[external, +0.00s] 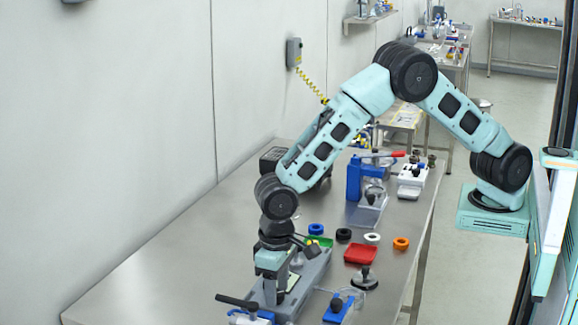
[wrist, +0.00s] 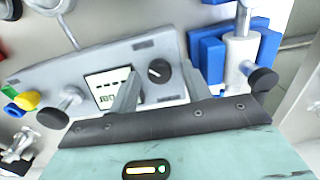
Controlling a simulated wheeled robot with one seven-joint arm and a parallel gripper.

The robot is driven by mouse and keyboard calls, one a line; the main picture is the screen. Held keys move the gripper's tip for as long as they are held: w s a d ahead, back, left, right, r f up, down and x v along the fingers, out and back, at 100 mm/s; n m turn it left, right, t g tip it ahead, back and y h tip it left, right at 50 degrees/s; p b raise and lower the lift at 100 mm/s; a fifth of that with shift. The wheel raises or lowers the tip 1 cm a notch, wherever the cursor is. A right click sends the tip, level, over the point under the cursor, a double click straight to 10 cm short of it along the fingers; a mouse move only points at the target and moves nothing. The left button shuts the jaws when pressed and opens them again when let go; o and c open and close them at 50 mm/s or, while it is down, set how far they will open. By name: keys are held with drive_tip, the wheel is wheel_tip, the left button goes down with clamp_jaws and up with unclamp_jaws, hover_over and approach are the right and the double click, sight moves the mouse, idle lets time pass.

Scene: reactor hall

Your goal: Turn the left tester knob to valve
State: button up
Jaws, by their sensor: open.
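The tester is a long grey box (wrist: 60,72) in the wrist view, with a small lit display (wrist: 108,88). To the right of the display is a round black knob (wrist: 158,70) with a pale pointer mark; its position labels are too small to read. My gripper (wrist: 161,69) is open, its two fingers on either side of the knob in the picture; I cannot tell whether they touch it. In the external view my gripper (external: 275,284) points down over the grey tester (external: 312,275) on the bench. The knob is hidden there.
On the steel bench (external: 180,265) stand a red tray (external: 361,253), an orange ring (external: 401,243) and a blue clamp (external: 339,306) close to the tester. A blue-and-white fixture (wrist: 240,50) is right of my fingers in the wrist view. The bench's left part is clear.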

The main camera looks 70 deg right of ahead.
wheel_tip(320, 180, up, 18)
drive_tip(key=b, duration=0.3)
drive_tip(key=shift+f, duration=0.25)
drive_tip(key=s+d+f+n, duration=0.3)
drive_tip(key=s+d, duration=0.6)
drive_tip(key=s, duration=0.3)
drive_tip(key=s+d+f+n, duration=0.3)
drive_tip(key=s+d, duration=0.6)
drive_tip(key=s, duration=0.4)
drive_tip(key=shift+f+n+y, duration=0.15)
drive_tip(key=shift+n+y, duration=0.15)
drive_tip(key=shift+n, duration=0.6)
drive_tip(key=shift+d, duration=0.1)
